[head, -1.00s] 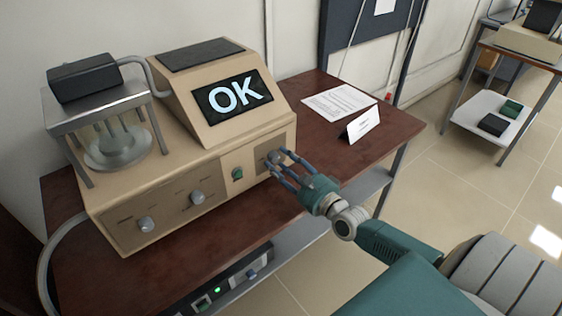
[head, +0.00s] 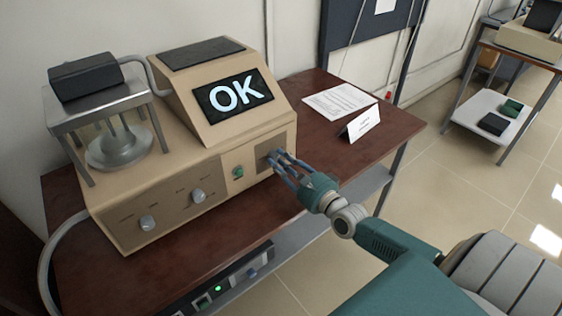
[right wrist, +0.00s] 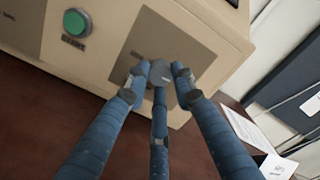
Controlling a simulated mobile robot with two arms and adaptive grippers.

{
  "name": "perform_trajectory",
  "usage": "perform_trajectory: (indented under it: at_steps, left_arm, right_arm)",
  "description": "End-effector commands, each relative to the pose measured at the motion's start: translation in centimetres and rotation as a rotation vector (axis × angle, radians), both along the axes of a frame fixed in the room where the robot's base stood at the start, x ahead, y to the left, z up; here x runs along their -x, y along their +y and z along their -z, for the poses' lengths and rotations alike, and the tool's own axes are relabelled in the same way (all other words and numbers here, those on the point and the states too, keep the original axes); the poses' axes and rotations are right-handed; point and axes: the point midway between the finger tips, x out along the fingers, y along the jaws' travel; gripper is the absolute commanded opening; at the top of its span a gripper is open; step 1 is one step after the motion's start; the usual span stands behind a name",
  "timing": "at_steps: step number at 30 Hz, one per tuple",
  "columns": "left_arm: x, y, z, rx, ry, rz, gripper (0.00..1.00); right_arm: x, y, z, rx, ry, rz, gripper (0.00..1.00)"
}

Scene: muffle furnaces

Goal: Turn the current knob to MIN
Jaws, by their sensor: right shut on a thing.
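The beige instrument (head: 140,225) stands on the dark red table, its screen (head: 235,95) reading "OK". My right gripper (head: 274,156) is at the right end of its front panel, its fingers shut around a grey knob (right wrist: 160,72) on a darker square plate. The fingers cover much of that knob, so its pointer and the label above it cannot be read. Two more grey knobs, one at the left (head: 147,223) and one in the middle (head: 198,196), sit on the front panel. My left gripper is not in view.
A green button (head: 238,172) is left of the held knob; it also shows in the right wrist view (right wrist: 77,22). A shelf hangs below.

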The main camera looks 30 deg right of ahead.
Motion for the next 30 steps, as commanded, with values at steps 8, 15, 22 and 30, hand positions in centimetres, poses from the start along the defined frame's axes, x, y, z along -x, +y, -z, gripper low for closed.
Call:
perform_trajectory:
  at_steps: [8, 15, 22, 30]
  left_arm:
    - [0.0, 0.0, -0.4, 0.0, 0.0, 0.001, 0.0]
    - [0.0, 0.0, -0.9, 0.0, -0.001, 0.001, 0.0]
    - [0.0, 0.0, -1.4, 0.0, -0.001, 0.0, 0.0]
    - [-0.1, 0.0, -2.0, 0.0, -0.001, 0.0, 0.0]
  right_arm:
    - [0.0, -0.1, 0.0, 0.201, -0.014, 0.002, 0.0]
    - [0.0, -0.2, 0.0, 0.429, -0.03, 0.003, 0.0]
    - [0.0, -0.2, -0.1, 0.646, -0.048, 0.002, 0.0]
    - [0.0, -0.2, -0.1, 0.904, -0.067, 0.003, 0.0]
